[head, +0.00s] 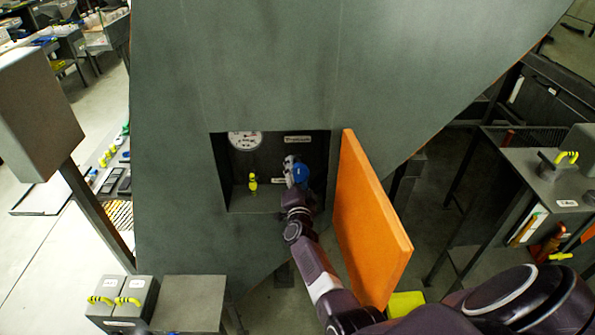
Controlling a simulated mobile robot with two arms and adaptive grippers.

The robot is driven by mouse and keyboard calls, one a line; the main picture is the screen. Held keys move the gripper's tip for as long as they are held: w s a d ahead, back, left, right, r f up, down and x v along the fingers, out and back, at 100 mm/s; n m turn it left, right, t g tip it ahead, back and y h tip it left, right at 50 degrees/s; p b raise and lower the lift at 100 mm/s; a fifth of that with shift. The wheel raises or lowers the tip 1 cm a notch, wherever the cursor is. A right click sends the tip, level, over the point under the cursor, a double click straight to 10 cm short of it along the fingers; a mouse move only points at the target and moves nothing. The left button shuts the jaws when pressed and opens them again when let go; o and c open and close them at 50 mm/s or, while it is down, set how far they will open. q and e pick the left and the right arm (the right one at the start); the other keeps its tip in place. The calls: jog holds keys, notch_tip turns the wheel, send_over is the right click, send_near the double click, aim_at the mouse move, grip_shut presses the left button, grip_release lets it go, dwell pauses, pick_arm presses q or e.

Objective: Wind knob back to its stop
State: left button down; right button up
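A square recess (262,203) opens in the big grey-green machine housing. My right arm comes in from the lower right and its end reaches into the recess. My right gripper (290,164) is small and dark with pale parts, at the right side of the recess. A blue round piece (300,174) with a white mark shows right beside it; I cannot tell if this is the knob or part of my wrist. No other knob shows clearly there, and the gripper's fingers are too small to read. My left gripper is not in view.
The recess also holds a white-faced gauge (245,140), a label plate (297,139) and a small yellow fitting (252,182). An orange door (370,225) stands open close to the right of my forearm. Grey boxes with yellow handles (128,301) stand at lower left.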

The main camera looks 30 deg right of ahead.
aim_at(298, 176)
jog(key=shift+o, duration=0.9)
jog(key=shift+r, duration=0.1)
jog(key=shift+v, duration=3.7)
